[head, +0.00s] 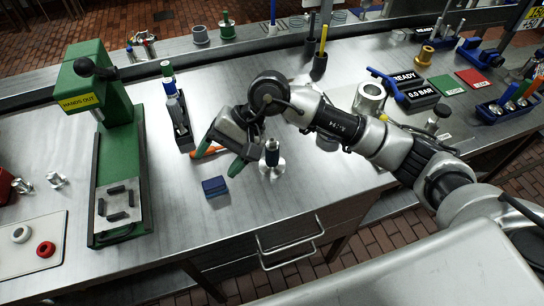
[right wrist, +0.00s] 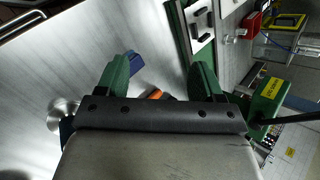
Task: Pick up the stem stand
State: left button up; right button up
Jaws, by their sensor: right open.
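A small upright silver piece with a round foot and a dark, blue-banded stem (head: 272,155) stands on the bench; it looks like the stem stand, though I cannot be sure. In the right wrist view its silver foot (right wrist: 62,112) shows at the left, outside the fingers. My right gripper (head: 222,156) is just left of it in the head view, pointing down at the bench. In the right wrist view its green fingers (right wrist: 165,75) are apart with nothing gripped. My left gripper is not in view.
An orange-handled tool (head: 208,152) lies on the bench by the gripper, with a blue block (head: 214,186) in front. A dark rack of bottles (head: 183,132) and a green press (head: 100,150) stand left. A silver cylinder (head: 369,98) stands right. Bare bench lies in front.

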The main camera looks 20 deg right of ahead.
aim_at(273, 142)
jog(key=w+d+n+h, duration=0.1)
jog(key=w+d+h, duration=0.1)
jog(key=d, duration=0.2)
jog(key=w+d+n+t+h, duration=0.1)
jog(key=d+h, duration=0.2)
jog(key=d, duration=0.1)
jog(key=w+d+n+h, duration=0.1)
jog(key=w+d+h, duration=0.1)
jog(key=d+h, duration=0.1)
jog(key=shift+w+d+r+t, duration=0.1)
jog(key=shift+w+d+t, duration=0.2)
jog(key=shift+d, duration=0.45)
jog(key=shift+d+f, duration=0.2)
jog(key=shift+f, duration=0.05)
notch_tip(273, 142, down, 5)
jog(key=shift+w+r+p, duration=0.1)
jog(key=shift+r+p, duration=0.1)
jog(key=shift+p, duration=0.65)
jog(key=shift+w+f+p, duration=0.15)
jog(key=shift+f+p, duration=0.35)
jog(key=shift+f, duration=0.05)
jog(key=f, duration=0.1)
jog(key=f+p, duration=0.1)
jog(key=f, duration=0.1)
jog(key=shift+w+f+p, duration=0.3)
jog(key=shift+p, duration=0.1)
jog(key=shift+f, duration=0.4)
jog(key=shift+c, duration=0.4)
jog(key=shift+w, duration=0.1)
grip_shut()
